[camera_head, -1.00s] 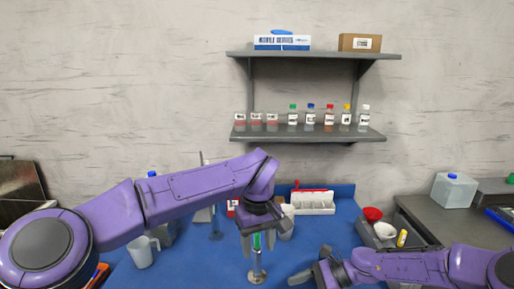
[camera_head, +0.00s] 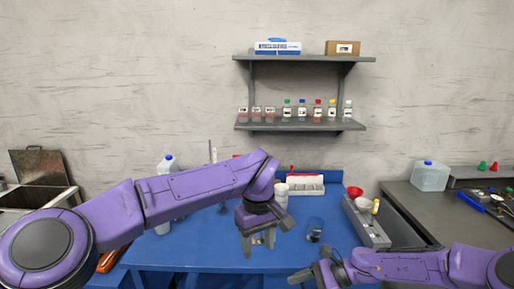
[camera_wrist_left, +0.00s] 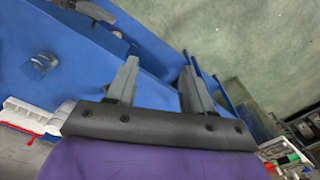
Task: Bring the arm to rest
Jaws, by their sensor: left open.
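My left arm, purple, reaches in from the left in the head view. Its gripper (camera_head: 258,243) is open and hangs over the front part of the blue table (camera_head: 200,254). In the left wrist view its two grey fingers (camera_wrist_left: 157,80) are spread apart with nothing held between them. Behind the fingers are the blue table edge and the floor. My right gripper (camera_head: 306,275) is low at the bottom of the head view, near the table's front. Its finger opening is too unclear to judge.
A clear glass vessel (camera_head: 315,231) stands on the table right of my left gripper; it also shows in the left wrist view (camera_wrist_left: 40,65). A white rack (camera_head: 305,185) and a grey tray (camera_head: 366,222) lie farther back. A bottle shelf (camera_head: 300,126) is on the wall.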

